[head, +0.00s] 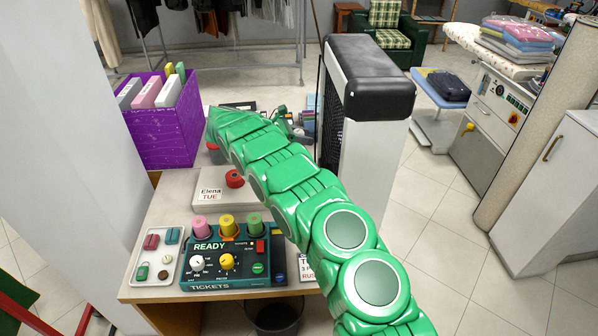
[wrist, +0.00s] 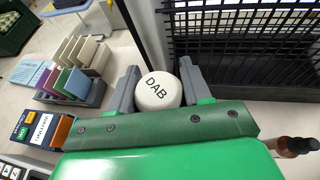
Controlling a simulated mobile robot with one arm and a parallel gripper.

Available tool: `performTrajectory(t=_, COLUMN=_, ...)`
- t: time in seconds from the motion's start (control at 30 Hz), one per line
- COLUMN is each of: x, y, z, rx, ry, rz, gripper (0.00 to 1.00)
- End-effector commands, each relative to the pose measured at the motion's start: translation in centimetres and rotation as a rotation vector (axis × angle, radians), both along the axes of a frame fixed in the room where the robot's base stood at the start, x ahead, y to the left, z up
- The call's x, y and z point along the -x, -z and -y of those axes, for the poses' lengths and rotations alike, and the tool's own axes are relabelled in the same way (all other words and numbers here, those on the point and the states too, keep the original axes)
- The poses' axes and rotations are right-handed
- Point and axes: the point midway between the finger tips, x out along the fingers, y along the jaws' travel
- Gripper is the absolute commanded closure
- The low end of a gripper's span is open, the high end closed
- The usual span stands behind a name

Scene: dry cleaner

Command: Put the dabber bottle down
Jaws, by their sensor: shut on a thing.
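The dabber bottle (wrist: 158,91) shows in the wrist view as a round white top marked DAB. It sits between the two grey fingers of my gripper (wrist: 159,84), which is shut on it. The lower part of the bottle and what lies beneath it are hidden. In the head view my green arm reaches over the desk (head: 160,220) and hides the bottle.
In the wrist view, a rack of coloured cards (wrist: 75,75) stands at left, a black wire grille (wrist: 245,60) at right, and brown bottles (wrist: 295,146) at lower right. In the head view, a ticket machine (head: 226,262) and purple bin (head: 160,130) stand left of my arm.

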Motion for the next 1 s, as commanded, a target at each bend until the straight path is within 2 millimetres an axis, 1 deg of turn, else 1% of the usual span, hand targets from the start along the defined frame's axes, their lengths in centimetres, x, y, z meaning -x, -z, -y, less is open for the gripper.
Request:
performTrajectory(t=0.17, x=0.0, y=1.8, z=0.0, rx=0.0, ry=-0.001, rz=-0.002, gripper=0.86)
performTrajectory(t=0.4, x=0.0, y=5.6, z=0.0, rx=-0.001, ry=-0.001, rz=-0.001, gripper=0.86)
performTrajectory(t=0.63, x=0.0, y=7.2, z=0.0, rx=0.0, ry=-0.001, rz=-0.001, gripper=0.86)
performTrajectory(t=0.83, x=0.0, y=9.4, z=0.0, rx=0.0, ry=-0.001, rz=0.0, gripper=0.86)
performTrajectory(t=0.9, x=0.0, y=9.9, z=0.0, rx=0.0, ry=-0.001, rz=0.0, gripper=0.86)
performTrajectory(t=1.0, x=0.0, y=10.0, z=0.0, rx=0.0, ry=-0.001, rz=0.001, gripper=0.86)
